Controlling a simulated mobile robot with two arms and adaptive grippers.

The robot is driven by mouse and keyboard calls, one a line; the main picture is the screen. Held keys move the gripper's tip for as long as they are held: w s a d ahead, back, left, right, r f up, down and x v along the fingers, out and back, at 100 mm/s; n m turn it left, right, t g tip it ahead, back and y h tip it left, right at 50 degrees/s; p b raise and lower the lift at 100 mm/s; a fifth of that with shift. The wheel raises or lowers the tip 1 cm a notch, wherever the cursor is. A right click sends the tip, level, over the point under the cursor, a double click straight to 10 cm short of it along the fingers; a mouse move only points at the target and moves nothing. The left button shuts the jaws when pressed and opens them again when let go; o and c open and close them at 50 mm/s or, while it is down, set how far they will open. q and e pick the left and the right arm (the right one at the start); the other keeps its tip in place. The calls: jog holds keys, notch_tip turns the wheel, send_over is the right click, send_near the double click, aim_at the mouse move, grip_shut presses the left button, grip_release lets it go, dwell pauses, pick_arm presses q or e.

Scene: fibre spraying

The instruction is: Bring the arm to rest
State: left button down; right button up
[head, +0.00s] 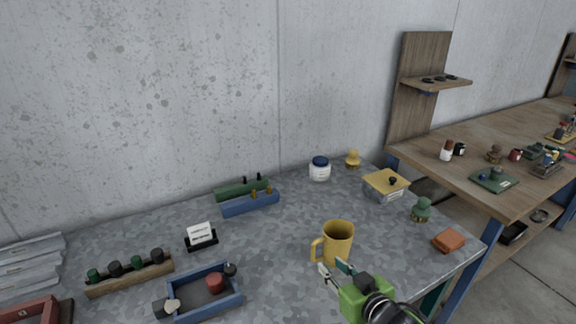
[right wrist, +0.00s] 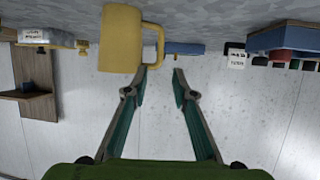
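My right gripper (head: 336,270) is at the front of the grey table, close to a yellow mug (head: 338,243) that stands upright. In the right wrist view, which is upside down, the two green-lined fingers (right wrist: 161,70) are apart with nothing held between them. The mug also shows there (right wrist: 120,40), with its handle just ahead of the fingertips. I cannot tell whether the fingers touch the handle. My left gripper is not in view.
The speckled table (head: 290,235) carries a blue tray (head: 203,295), a card holder (head: 201,236), a white jar (head: 320,169), a yellow-lidded box (head: 386,186), a green knob-shaped piece (head: 421,209) and an orange-brown block (head: 448,240). A wooden workbench (head: 480,150) stands at the right.

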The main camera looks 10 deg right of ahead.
jog(key=s+d+f+g+h, duration=0.1)
jog(key=s+f+g, duration=0.25)
jog(key=s, duration=0.55)
jog(key=s+d+f+g+h, duration=0.1)
jog(key=s+f+g, duration=0.25)
jog(key=s, duration=0.65)
jog(key=s+d+f+g+h, duration=0.15)
jog(key=s+f, duration=0.25)
jog(key=s, duration=0.5)
notch_tip(320, 180, down, 28)
jog(key=s+a+g+b, duration=0.1)
jog(key=s+g+b, duration=0.1)
jog(key=s+g, duration=0.1)
jog(key=s+d+f+b, duration=0.2)
jog(key=s+d+f, duration=0.1)
jog(key=s+f, duration=1.3)
notch_tip(320, 180, down, 3)
jog(key=shift+s+r+g, duration=0.15)
jog(key=shift+s+g, duration=0.2)
